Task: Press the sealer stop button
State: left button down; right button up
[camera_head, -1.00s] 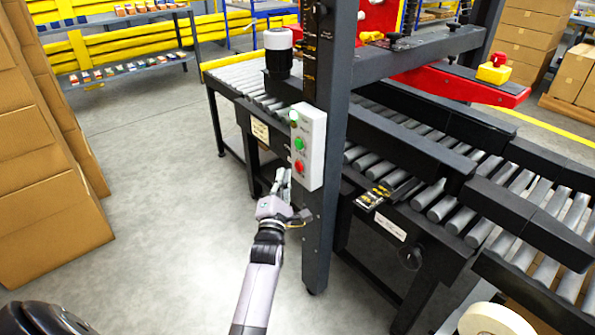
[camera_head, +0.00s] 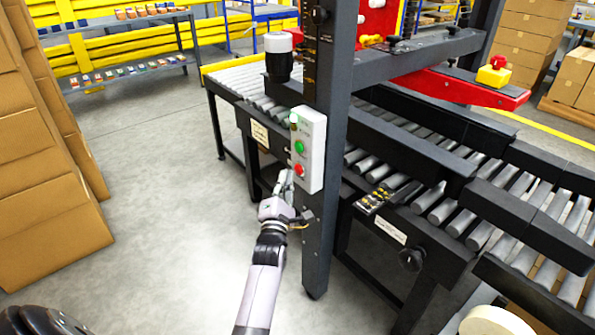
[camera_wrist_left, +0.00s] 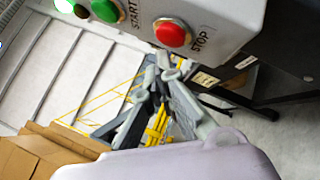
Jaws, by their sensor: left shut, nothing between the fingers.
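The red stop button (camera_head: 299,170) is the lowest on a light grey control box (camera_head: 313,150) fixed to the dark machine post. In the left wrist view the red button (camera_wrist_left: 173,33) sits beside the printed word STOP. The green start button (camera_head: 299,147) is above it. My left gripper (camera_head: 286,178) is shut and empty, its fingertips just below and left of the red button. In the left wrist view the fingertips (camera_wrist_left: 165,62) appear just under the button; whether they touch it I cannot tell. My right gripper is not in view.
A roller conveyor (camera_head: 440,190) runs behind and right of the dark post (camera_head: 322,240). Stacked cardboard boxes (camera_head: 50,190) stand at the left. A yellow box with a red knob (camera_head: 494,72) sits on the red arm. The grey floor between is clear.

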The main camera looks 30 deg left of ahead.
pick_arm(q)
jog(key=shift+w+d, duration=0.1)
jog(key=shift+w, duration=0.05)
dwell(0.5)
jog(key=shift+w+d, duration=0.1)
jog(key=shift+w, duration=0.2)
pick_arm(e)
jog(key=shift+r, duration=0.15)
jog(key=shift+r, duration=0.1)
pick_arm(q)
jog(key=shift+w+d, duration=0.1)
jog(key=shift+w, duration=0.1)
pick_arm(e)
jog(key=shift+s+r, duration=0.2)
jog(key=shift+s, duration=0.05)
pick_arm(q)
jog(key=shift+s, duration=0.1)
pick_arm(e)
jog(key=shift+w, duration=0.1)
pick_arm(q)
jog(key=shift+s+a+p, duration=0.25)
jog(key=shift+s+p, duration=0.1)
jog(key=shift+s, duration=0.2)
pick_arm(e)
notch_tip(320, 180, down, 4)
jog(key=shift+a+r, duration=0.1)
